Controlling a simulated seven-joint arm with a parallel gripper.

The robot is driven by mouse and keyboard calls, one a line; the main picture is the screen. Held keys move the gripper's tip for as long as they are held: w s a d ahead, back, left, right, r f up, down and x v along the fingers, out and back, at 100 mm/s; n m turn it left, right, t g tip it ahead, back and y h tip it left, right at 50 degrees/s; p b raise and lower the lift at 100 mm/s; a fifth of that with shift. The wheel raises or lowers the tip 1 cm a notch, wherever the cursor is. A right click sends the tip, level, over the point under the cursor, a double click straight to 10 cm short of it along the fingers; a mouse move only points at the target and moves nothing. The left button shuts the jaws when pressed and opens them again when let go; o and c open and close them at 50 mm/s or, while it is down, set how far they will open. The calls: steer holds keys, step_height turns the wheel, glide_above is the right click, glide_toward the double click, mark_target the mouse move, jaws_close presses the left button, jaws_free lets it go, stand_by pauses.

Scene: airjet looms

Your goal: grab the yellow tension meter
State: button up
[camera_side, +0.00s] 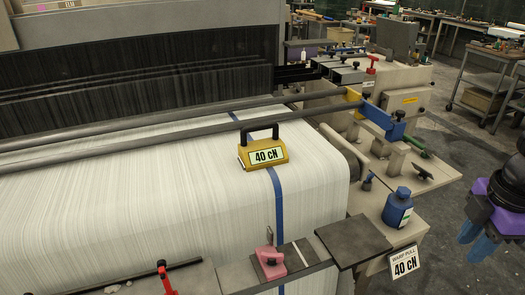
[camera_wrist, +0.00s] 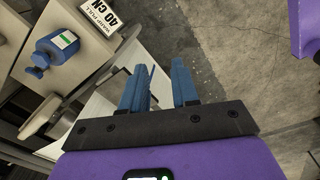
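The yellow tension meter (camera_side: 243,158) sits on the white warp sheet (camera_side: 120,200) in the side view. It has a black handle on top and a face reading "40 cN". A blue stripe on the sheet runs down past it. My gripper (camera_side: 472,242), purple with blue fingers, is at the right edge of the side view, well right of the meter and beyond the loom's edge. In the wrist view its blue fingers (camera_wrist: 160,86) stand apart with nothing between them. The meter is not in the wrist view.
A blue bottle (camera_side: 397,210) and a "WARP PULL 40 cN" card (camera_side: 404,262) stand between my gripper and the sheet. The bottle also shows in the wrist view (camera_wrist: 55,48). A pink block (camera_side: 270,263) sits in front. Dark bars (camera_side: 180,127) cross behind the meter.

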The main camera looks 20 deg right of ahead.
steer(key=w+a+r+n+t+h, duration=0.1)
steer(key=w+a+r+t, duration=0.2)
steer(key=w+a, duration=0.65)
steer(key=w+a+r+n+t+h, duration=0.1)
steer(key=w+a+r+t+h, duration=0.15)
steer(key=w+a, duration=0.7)
steer(key=t+h, duration=0.2)
steer(key=t, duration=0.3)
glide_toward(255, 128)
steer(key=shift+n+g, duration=0.25)
steer(key=shift+n, duration=0.05)
steer(key=x, duration=1.2)
steer(key=shift+w, duration=0.35)
jaws_close()
